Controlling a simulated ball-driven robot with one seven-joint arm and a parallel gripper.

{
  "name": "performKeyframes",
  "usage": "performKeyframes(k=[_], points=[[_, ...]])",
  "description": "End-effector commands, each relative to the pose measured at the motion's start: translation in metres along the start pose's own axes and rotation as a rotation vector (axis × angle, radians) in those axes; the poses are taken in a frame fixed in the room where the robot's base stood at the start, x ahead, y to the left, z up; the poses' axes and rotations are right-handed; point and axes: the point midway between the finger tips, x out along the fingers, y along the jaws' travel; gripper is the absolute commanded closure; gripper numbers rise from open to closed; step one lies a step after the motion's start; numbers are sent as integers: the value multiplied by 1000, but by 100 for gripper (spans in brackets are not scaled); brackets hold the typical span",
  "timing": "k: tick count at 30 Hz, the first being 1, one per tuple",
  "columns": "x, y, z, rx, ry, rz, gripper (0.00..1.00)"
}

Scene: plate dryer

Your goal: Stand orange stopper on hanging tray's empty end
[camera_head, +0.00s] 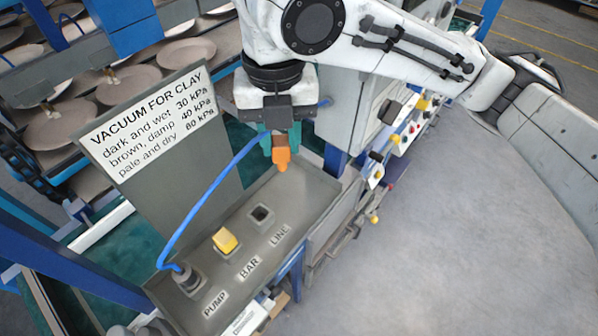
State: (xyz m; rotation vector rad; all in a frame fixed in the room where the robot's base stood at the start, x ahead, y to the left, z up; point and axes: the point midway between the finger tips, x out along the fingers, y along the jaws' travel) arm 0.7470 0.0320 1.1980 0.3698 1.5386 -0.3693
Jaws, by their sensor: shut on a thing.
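My gripper (280,134) points down with its teal fingers shut on the orange stopper (282,158). The stopper hangs upright, narrow tip down, in front of or above the far end of the grey tray (302,188). I cannot tell the exact height of its tip above the tray floor. That far end of the tray is bare. Nearer in the tray, a square hole marked LINE (261,214) is open, a yellow block (225,241) stands at BAR, and a blue hose (183,217) ends in a fitting at PUMP.
An upright sign panel (190,160) with vacuum figures for clay rises along the tray's left side. The blue hose arcs up from the tray to near my gripper. Racks of brown plates (128,84) stand behind. A control panel (398,135) with knobs is at right, beside open floor.

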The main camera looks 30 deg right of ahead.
Motion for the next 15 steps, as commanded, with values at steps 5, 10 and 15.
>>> performKeyframes(k=[5, 10, 15], points=[[3, -29, 28, 7, -1, 0, 99], [30, -30, 30, -2, 0, 0, 99], [58, -30, 30, -1, -1, -1, 99]])
